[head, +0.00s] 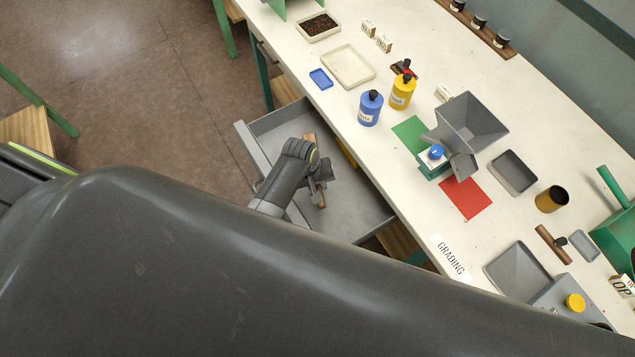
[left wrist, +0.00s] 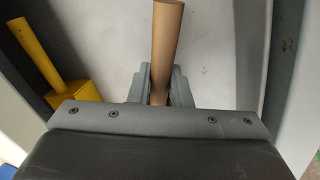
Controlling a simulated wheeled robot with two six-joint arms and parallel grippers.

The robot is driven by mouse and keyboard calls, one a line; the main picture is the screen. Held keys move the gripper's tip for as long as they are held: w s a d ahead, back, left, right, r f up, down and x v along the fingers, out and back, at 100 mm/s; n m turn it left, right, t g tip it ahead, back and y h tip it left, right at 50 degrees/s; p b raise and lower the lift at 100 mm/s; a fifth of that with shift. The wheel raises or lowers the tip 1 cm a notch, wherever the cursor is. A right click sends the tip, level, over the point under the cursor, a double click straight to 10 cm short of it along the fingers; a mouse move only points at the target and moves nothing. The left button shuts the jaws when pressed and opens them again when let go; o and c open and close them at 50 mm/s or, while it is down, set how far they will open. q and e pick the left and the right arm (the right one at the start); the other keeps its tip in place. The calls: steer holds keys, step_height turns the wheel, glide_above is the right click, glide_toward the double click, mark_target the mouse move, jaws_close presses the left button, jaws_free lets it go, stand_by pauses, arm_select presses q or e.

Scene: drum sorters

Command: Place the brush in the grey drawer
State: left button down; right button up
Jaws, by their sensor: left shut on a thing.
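The grey drawer (head: 358,213) is pulled open from the left side of the white bench in the head view. My left gripper (head: 319,177) is over the inside of the drawer and is shut on the brush (head: 321,197), whose wooden handle shows brown. In the left wrist view the brush handle (left wrist: 166,45) runs between the two fingers of my left gripper (left wrist: 160,85), with pale drawer floor behind it. I cannot tell whether the brush touches the floor. My arm hides part of the drawer and brush. My right gripper is out of view.
A yellow object (left wrist: 90,88) lies left of the gripper in the left wrist view. The bench (head: 335,118) carries a blue bottle (head: 370,108), a yellow bottle (head: 402,91), a grey hopper (head: 468,125) and trays. My dark arm link fills the foreground.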

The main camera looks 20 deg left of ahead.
arm_select(q)
steer(key=c, duration=1.3)
jaws_free()
steer(key=shift+c, duration=0.2)
steer(key=v, duration=1.2)
